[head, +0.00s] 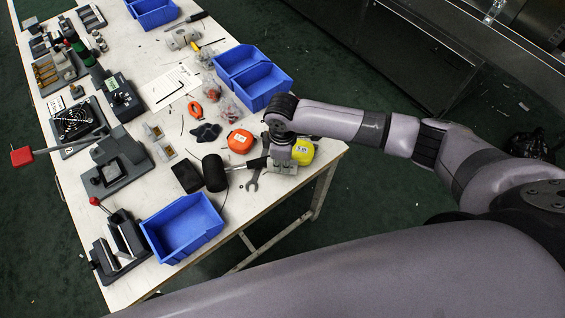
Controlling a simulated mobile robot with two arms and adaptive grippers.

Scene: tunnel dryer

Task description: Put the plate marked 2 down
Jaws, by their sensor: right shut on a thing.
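My right gripper (281,163) is over the right edge area of the white workbench (227,222), pointing down. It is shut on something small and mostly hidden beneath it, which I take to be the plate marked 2. I cannot read any mark 2 in this view. I cannot tell whether the held thing touches the bench. A yellow tape measure (301,152) is close beside the gripper on the right, and a wrench (254,177) lies to its left. My left gripper is not in view.
A black mallet (214,173) and an orange tape measure (240,141) lie left of the gripper. Blue bins stand at the front (183,228) and behind (262,87). Fixtures line the left side, including one with a red-handled lever (22,156). Bare bench lies front-right of the mallet.

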